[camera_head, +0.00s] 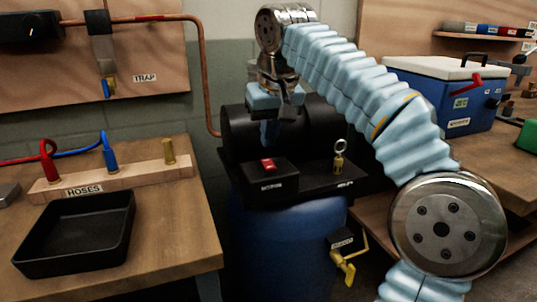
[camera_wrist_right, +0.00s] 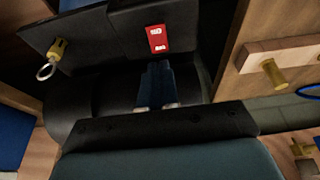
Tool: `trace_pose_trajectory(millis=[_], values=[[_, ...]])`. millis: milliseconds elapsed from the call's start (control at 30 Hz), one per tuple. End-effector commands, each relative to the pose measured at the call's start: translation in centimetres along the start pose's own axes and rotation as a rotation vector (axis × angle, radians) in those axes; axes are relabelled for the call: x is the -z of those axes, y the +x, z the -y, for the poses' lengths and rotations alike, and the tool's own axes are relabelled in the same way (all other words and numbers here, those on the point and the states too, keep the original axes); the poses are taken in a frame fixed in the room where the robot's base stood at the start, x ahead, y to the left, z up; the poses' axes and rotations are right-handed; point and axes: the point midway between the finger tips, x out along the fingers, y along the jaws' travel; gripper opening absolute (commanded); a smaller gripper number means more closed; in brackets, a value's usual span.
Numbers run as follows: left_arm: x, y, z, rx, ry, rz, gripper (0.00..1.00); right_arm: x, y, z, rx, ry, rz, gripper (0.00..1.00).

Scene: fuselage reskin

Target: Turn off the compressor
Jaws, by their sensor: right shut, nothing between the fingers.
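The compressor has a black motor (camera_head: 315,125) over a blue tank (camera_head: 285,240). A black switch box (camera_head: 268,184) labelled MOTOR sits at its front left, with a red rocker switch (camera_head: 268,165) on top. In the right wrist view the red switch (camera_wrist_right: 157,38) shows just beyond my fingertips. My right gripper (camera_head: 268,138) points down over the compressor, behind the switch box. Its blue fingers, also in the right wrist view (camera_wrist_right: 156,66), are shut and empty, and look apart from the switch. My left gripper is not in view.
A brass valve with a ring (camera_head: 340,160) stands right of the switch box. A yellow-handled valve (camera_head: 345,268) sticks out low in front. The left bench holds a black tray (camera_head: 75,235) and a hose rack (camera_head: 115,180). A blue cooler (camera_head: 450,95) stands at right.

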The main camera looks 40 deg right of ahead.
Motion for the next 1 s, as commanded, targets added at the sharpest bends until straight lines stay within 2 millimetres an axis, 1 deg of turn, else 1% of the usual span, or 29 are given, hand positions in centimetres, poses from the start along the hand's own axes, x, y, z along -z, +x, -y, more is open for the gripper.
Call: trace_pose_trajectory(millis=[33, 100, 233, 367, 667, 800, 833, 900, 1000], values=[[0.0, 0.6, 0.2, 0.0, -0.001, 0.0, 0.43, -0.4, 1.1, -0.1, -0.001, 0.001, 0.001, 0.0], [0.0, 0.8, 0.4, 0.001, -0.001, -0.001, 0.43, -0.6, 2.0, -0.1, 0.0, 0.001, 0.002, 0.0], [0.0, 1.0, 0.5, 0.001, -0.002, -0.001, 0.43, -0.8, 3.1, 0.0, 0.0, 0.001, 0.001, 0.0], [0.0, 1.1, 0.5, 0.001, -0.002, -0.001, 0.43, -0.8, 3.5, 0.0, 0.0, 0.001, 0.0, 0.0], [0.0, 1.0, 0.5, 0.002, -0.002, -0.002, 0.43, -0.8, 3.5, 0.0, 0.0, 0.0, 0.0, 0.0], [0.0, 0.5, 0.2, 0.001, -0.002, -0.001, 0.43, -0.6, 4.3, 0.0, -0.001, 0.0, 0.002, 0.0], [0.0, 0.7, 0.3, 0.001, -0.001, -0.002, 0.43, -0.7, 4.4, 0.0, 0.0, 0.0, 0.001, 0.0], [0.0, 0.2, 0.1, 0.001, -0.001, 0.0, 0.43, -0.7, 4.3, 0.0, -0.001, 0.0, 0.003, 0.0], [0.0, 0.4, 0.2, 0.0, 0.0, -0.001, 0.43, -0.9, 4.8, 0.0, -0.002, 0.0, 0.006, 0.0]])
